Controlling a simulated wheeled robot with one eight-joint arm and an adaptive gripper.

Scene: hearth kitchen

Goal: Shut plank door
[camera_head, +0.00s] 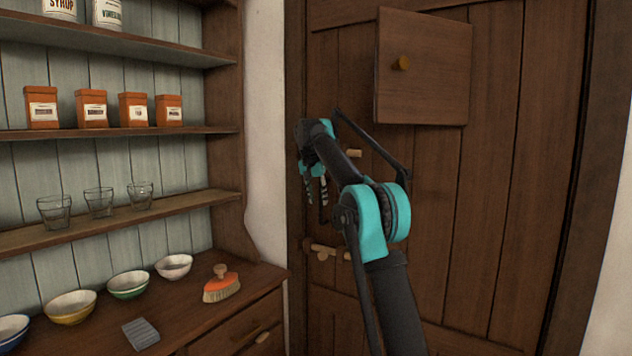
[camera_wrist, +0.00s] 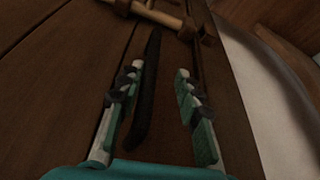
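The plank door (camera_head: 480,200) is a brown wooden door filling the right half of the head view. From that view I cannot tell whether it is fully shut or slightly ajar. A wooden latch bar (camera_head: 325,250) sits low near its left edge and also shows at the top of the wrist view (camera_wrist: 155,14). My gripper (camera_head: 316,190) is in front of the door's left edge, above the latch, with its fingers pointing down. In the wrist view its fingers (camera_wrist: 160,70) are apart. A dark, slim upright bar (camera_wrist: 146,95) shows between them; contact is not clear.
A small square wooden panel (camera_head: 440,70) with a knob (camera_head: 401,63) stands out on the upper door. To the left is a dresser (camera_head: 120,230) with orange tins (camera_head: 92,108), glasses (camera_head: 98,202), several bowls (camera_head: 128,284) and a brush (camera_head: 221,287). A pale wall strip (camera_head: 266,130) separates dresser and door.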

